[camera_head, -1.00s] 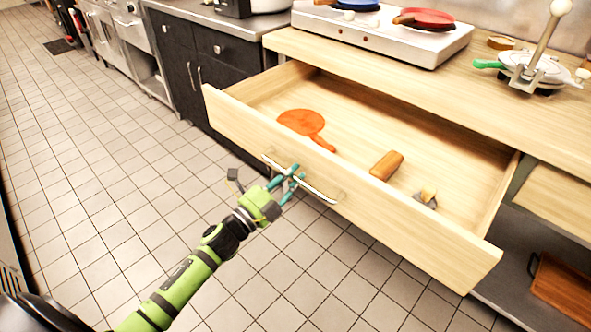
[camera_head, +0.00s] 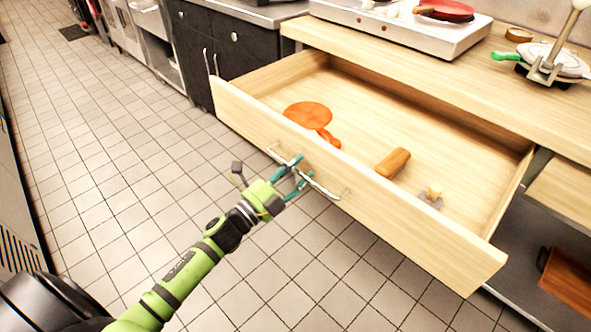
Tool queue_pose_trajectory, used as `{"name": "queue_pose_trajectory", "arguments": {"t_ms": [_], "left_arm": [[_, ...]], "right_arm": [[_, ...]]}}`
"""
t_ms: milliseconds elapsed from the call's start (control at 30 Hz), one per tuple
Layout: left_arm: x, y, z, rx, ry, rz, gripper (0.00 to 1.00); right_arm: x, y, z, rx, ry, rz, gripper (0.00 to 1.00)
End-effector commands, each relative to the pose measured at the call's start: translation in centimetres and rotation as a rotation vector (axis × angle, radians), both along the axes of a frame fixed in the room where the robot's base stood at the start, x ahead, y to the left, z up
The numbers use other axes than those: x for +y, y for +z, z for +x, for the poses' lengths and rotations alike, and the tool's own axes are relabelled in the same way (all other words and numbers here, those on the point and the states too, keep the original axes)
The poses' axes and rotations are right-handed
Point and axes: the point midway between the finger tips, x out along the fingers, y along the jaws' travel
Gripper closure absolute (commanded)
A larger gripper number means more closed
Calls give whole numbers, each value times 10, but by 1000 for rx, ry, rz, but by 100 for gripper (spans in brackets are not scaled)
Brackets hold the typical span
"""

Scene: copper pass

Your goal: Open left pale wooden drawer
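The left pale wooden drawer (camera_head: 400,232) is pulled well out from under the pale wooden counter. Its silver bar handle (camera_head: 322,189) runs across the front panel. My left gripper (camera_head: 300,176) is at the handle, with its teal fingers on either side of the bar near the handle's left part. The fingers look closed around the bar, though the exact contact is small to see. Inside the drawer lie an orange round paddle-like item (camera_head: 308,115), a brown wooden cylinder (camera_head: 392,163) and a small grey item with a pale knob (camera_head: 431,198). My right gripper is not in view.
A white double hotplate (camera_head: 400,25) with a red pan stands on the counter (camera_head: 430,80). A pan with a green handle (camera_head: 507,57) is at the right. Dark cabinets (camera_head: 240,45) stand behind left. The tiled floor (camera_head: 120,150) left of the drawer is clear.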

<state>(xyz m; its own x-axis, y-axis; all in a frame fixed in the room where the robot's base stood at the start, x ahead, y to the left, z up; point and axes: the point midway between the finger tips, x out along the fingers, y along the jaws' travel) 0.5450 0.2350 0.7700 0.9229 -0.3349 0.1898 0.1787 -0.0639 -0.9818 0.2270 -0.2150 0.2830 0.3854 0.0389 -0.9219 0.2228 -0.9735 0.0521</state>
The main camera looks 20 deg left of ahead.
Motion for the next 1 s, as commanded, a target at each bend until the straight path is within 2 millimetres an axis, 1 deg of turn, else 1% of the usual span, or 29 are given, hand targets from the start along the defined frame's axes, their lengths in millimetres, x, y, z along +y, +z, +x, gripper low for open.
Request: {"name": "queue_pose_trajectory", "arguments": {"t_ms": [233, 367, 467, 700, 800, 900, 1000], "left_arm": [[0, 0, -1, 1, 0, 0, 55], [4, -4, -11, 3, 0, 0, 55], [9, -7, -26, 4, 1, 1, 55], [27, -17, -74, 6, 2, -2, 55], [32, -20, -90, 4, 1, -1, 55], [37, -22, -102, 3, 1, 0, 55], [39, -23, -108, 1, 0, 0, 55]], "right_arm": [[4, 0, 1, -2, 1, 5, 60], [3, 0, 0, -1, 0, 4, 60], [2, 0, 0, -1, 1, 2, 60], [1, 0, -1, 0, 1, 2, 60], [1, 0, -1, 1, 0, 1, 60], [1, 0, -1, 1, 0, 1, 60], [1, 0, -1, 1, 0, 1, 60]]}}
